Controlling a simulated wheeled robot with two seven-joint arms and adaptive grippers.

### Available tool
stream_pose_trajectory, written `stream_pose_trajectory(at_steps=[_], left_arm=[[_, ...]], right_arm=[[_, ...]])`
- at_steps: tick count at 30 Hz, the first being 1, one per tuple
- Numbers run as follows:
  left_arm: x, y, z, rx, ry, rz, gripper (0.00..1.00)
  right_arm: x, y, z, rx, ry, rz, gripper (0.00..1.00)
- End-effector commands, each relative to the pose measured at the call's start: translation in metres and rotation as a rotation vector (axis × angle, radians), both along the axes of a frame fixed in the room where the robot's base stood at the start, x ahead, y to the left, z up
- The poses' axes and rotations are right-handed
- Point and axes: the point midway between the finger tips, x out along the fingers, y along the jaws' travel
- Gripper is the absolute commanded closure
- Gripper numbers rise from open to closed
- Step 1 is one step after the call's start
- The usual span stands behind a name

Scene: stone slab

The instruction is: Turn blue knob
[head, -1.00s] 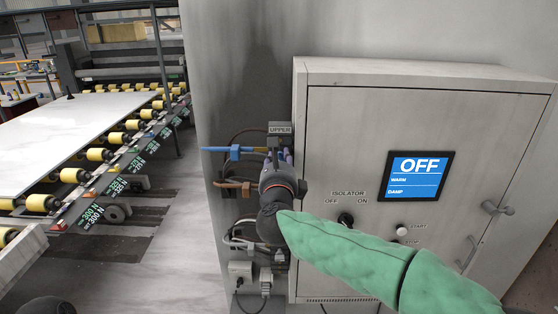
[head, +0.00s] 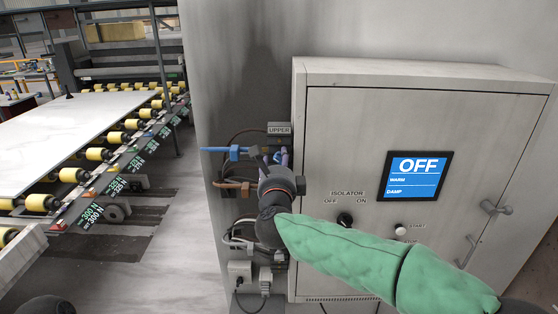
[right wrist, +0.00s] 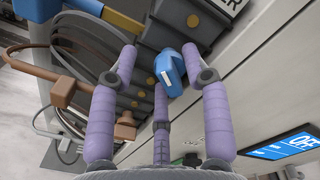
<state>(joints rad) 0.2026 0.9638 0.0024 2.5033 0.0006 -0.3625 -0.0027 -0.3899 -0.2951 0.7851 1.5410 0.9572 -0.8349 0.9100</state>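The blue knob (right wrist: 168,68) shows in the right wrist view on a dark valve block, with a pale mark on its face. My right gripper (right wrist: 158,62) has lilac fingers spread apart, with the knob between and just beyond their tips; I cannot tell whether any finger touches it. In the head view my right gripper (head: 274,160) is at the left side of the control cabinet, under the "UPPER" label, and hides most of the knob's place. My left gripper is not in view.
The cabinet (head: 340,120) carries an "OFF" screen (head: 415,175) and a black isolator knob (head: 345,219). A blue pipe (head: 215,149) and a brown pipe (head: 232,185) stick out left of my gripper. A roller conveyor (head: 120,140) stands at the left.

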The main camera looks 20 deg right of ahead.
Motion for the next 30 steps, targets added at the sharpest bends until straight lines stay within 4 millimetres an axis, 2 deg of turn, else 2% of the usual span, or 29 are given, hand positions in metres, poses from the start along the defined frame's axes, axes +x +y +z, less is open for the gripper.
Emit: stream_pose_trajectory(at_steps=[12,16,20,30], left_arm=[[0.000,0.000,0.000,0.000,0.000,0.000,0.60],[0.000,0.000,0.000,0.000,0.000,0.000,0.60],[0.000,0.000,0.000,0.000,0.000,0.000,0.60],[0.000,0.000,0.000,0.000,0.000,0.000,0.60]], right_arm=[[-0.001,-0.001,0.004,0.002,-0.008,-0.002,0.55],[-0.007,0.001,0.005,0.002,-0.009,-0.001,0.55],[-0.025,0.007,0.006,0.001,-0.010,0.000,0.55],[-0.088,0.025,0.005,0.002,-0.009,0.002,0.55]])
